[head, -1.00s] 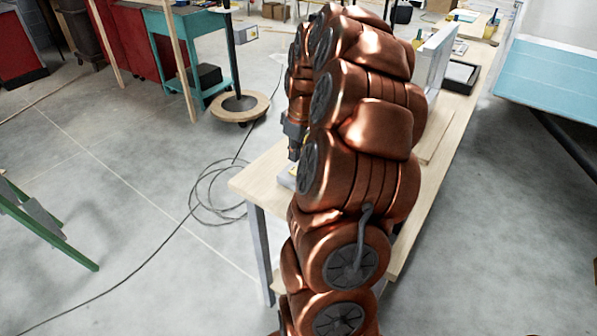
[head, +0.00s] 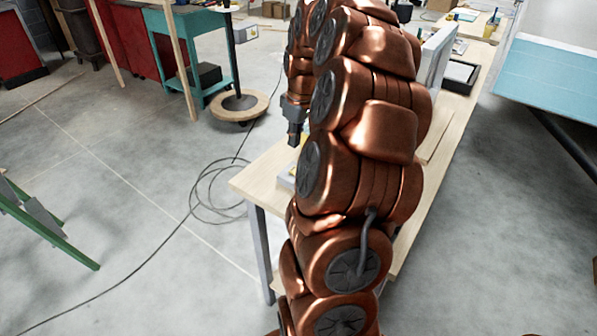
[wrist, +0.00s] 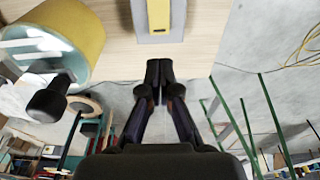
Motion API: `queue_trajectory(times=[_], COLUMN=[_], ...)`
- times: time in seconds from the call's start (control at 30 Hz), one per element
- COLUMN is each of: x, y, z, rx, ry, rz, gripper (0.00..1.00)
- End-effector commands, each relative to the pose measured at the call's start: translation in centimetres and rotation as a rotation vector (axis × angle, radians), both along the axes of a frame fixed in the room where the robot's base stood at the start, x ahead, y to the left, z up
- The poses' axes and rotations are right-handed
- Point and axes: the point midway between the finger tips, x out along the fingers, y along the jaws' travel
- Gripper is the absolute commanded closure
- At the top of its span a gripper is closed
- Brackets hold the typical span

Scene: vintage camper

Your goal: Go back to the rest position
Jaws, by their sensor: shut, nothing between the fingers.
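My arm rises through the middle of the head view, its copper links covering part of the wooden table (head: 262,177). My gripper (head: 293,140) shows there as a small dark piece left of the arm, pointing down above the table's near left end. In the wrist view my gripper (wrist: 160,70) has its two dark fingers together at the tips, with nothing between them. A grey block with a yellow part (wrist: 159,28) lies on the table beyond the fingertips, apart from them.
A yellow-rimmed round object (wrist: 80,32) is close on the left in the wrist view. Cables (head: 208,190) lie on the floor left of the table. A green trestle (head: 45,222) stands far left, a teal cart (head: 190,45) behind. A light-blue panel (head: 560,75) is on the right.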

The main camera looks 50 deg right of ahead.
Motion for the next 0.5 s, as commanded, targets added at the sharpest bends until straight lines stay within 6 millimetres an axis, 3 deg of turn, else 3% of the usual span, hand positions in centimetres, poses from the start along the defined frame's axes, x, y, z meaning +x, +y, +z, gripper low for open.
queue_trajectory(times=[0.37, 0.5], x=[0.0, 0.4], y=[0.1, 1.9], z=[0.0, 0.4], rx=[0.000, 0.006], ry=[-0.001, 0.004], rz=[0.000, 0.013], gripper=[1.00, 1.00])
